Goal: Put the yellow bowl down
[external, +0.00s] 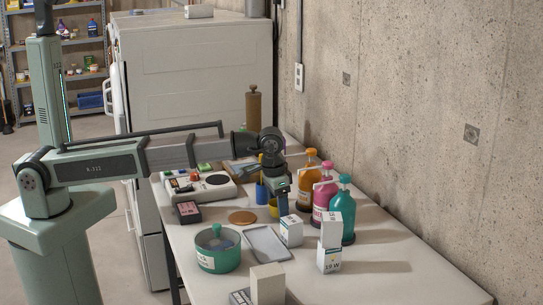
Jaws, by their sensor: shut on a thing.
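The yellow bowl (272,209) shows as a small yellow patch at the left side of my gripper (281,208), over the middle of the table (385,262). My gripper points down and is shut on the bowl. The gripper and a white box in front hide much of the bowl. I cannot tell whether its bottom touches the table.
A white box (291,231) stands just in front of my gripper. Orange, pink and teal pump bottles (342,212) stand to the right. A blue cup (261,193) is close left. A green pot (218,252) and grey tray (266,243) are nearer. The table's right front is clear.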

